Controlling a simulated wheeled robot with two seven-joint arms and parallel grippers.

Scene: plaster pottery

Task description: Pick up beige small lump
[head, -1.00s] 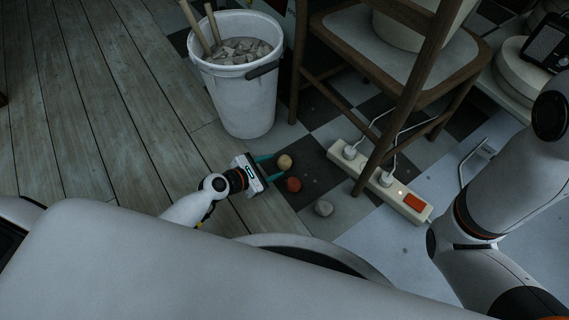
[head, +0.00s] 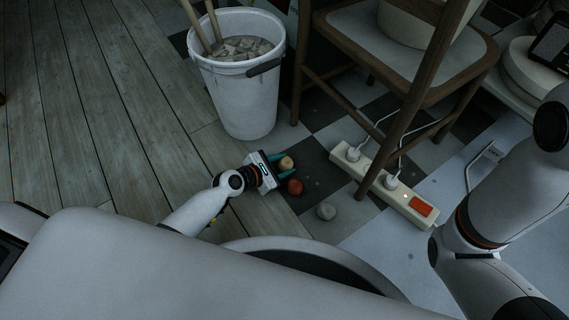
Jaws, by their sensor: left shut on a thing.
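The beige small lump (head: 286,163) is low over the dark floor tile, between the teal fingers of my left gripper (head: 284,166). The fingers are shut on it, one on each side. Whether it touches the floor I cannot tell. My left arm reaches in from the lower left. A reddish-brown lump (head: 295,187) lies just below the gripper, close to the lower finger. A grey lump (head: 326,211) lies further right and lower on the floor. My right arm shows at the right edge, but its gripper is out of the picture.
A white bucket (head: 235,95) of grey chunks with sticks stands behind the gripper. A power strip (head: 382,188) with plugs and cords lies to the right, by a leg of the wooden chair (head: 402,108). Wooden floor (head: 90,120) is clear at left.

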